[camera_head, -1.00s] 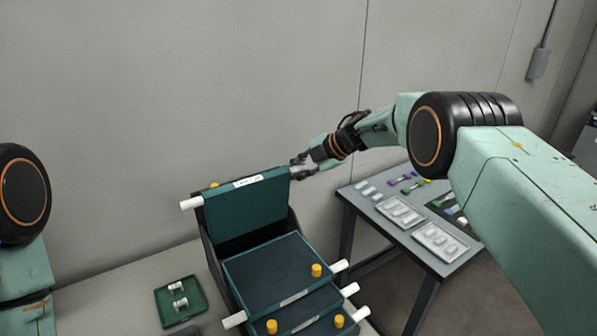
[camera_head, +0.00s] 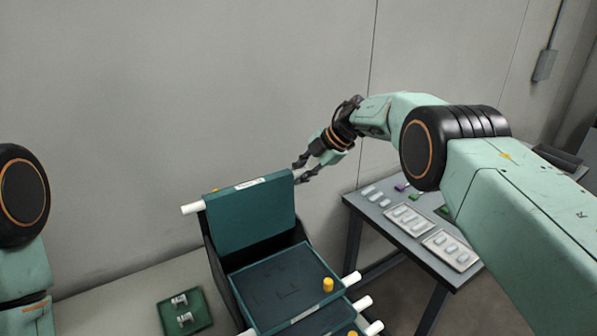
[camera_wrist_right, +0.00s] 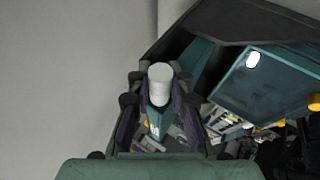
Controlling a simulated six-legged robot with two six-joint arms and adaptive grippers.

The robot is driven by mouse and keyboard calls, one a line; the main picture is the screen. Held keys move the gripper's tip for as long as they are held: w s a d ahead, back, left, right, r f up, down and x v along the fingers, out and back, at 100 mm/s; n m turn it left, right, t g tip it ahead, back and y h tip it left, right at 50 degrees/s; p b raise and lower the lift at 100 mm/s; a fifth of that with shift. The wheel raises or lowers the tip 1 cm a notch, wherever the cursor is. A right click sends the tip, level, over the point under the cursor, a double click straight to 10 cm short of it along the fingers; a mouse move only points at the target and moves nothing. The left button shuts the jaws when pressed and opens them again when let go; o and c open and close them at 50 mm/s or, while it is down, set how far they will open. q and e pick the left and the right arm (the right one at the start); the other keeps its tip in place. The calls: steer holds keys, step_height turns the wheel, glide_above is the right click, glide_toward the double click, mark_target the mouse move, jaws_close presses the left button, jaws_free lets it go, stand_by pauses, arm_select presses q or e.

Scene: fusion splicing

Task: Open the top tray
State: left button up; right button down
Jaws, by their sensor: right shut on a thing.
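The top tray (camera_head: 250,215), a dark teal panel, stands swung up nearly upright at the back of the tray stack. A white handle peg (camera_head: 192,208) sticks out of its left side. My right gripper (camera_head: 303,172) is at its upper right corner. In the right wrist view, a white peg end (camera_wrist_right: 160,82) sits between the fingers, and the gripper is shut on this peg. The peg is hidden in the head view. The left gripper is not in view; only part of my left arm shows.
Lower trays (camera_head: 285,285) with white pegs and yellow knobs (camera_head: 328,285) lie below. A small green tray (camera_head: 187,312) with white pieces lies at lower left. A side table (camera_head: 400,240) with white trays stands at right. The grey wall is behind.

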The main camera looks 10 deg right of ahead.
steer(key=shift+w+r, duration=0.25)
steer(key=shift+w, duration=0.1)
steer(key=c, duration=1.7)
jaws_free()
steer(key=shift+o, duration=1.1)
steer(key=shift+s, duration=0.35)
steer(key=shift+w+d, duration=0.1)
steer(key=shift+d+r, duration=0.2)
steer(key=shift+r, duration=0.1)
steer(key=v, duration=1.1)
steer(key=shift+s+r, duration=0.15)
steer(key=shift+s, duration=0.2)
steer(key=shift+d, duration=0.1)
